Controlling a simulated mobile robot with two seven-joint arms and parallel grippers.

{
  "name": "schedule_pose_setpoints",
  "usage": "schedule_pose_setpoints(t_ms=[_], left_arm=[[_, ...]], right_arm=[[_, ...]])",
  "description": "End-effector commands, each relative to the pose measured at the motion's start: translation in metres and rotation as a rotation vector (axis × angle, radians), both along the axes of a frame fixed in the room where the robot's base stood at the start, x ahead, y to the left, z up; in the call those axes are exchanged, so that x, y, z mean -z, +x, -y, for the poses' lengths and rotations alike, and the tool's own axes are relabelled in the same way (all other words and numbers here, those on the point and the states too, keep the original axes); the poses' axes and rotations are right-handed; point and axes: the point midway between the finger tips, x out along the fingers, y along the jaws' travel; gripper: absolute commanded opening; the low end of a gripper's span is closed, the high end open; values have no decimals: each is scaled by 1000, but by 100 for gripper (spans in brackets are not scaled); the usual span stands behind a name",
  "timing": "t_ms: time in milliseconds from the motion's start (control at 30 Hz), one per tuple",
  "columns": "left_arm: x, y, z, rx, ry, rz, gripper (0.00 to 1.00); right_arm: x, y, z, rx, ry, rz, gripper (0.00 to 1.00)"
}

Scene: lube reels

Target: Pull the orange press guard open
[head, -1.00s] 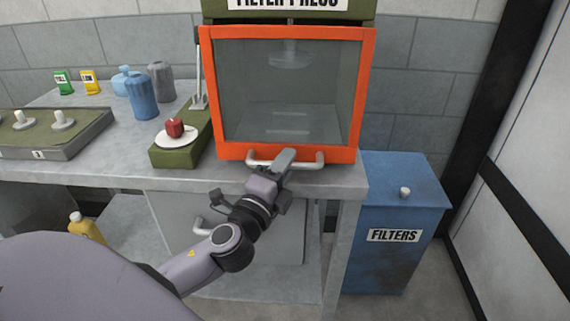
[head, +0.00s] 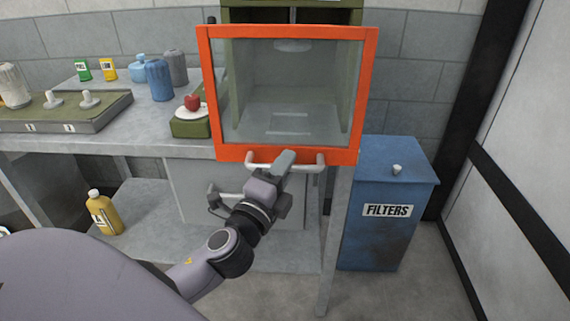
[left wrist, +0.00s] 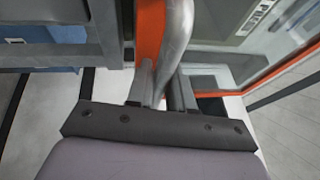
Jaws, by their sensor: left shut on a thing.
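The orange press guard (head: 208,95) is a square orange frame with a clear pane, in the upper middle of the head view. It stands out in front of the green filter press (head: 352,16). A pale metal bar handle (head: 309,166) runs along its lower edge. My left gripper (head: 283,161) is shut on this handle, near its middle. In the left wrist view the handle (left wrist: 178,45) passes between the fingers, with the orange frame (left wrist: 149,30) beside it. The fingertips are partly hidden in both views. My right gripper is not in view.
A blue FILTERS bin (head: 390,245) stands right of the bench. A green block (head: 190,126) with a red knob (head: 192,103) sits left of the guard. Blue and grey canisters (head: 159,80) stand behind it. A yellow bottle (head: 103,213) is on the lower shelf.

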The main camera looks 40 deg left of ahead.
Motion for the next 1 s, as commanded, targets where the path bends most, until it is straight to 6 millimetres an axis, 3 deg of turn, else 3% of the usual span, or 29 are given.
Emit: schedule_pose_setpoints(t_ms=[733, 767, 800, 1000], left_arm=[[0, -7, 4, -1, 1, 0, 0], [0, -7, 4, -1, 1, 0, 31], [0, -7, 4, -1, 1, 0, 42], [0, -7, 4, 0, 1, 0, 42]], right_arm=[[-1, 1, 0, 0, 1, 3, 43], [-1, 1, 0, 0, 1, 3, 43], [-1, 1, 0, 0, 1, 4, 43], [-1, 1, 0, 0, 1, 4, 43]])
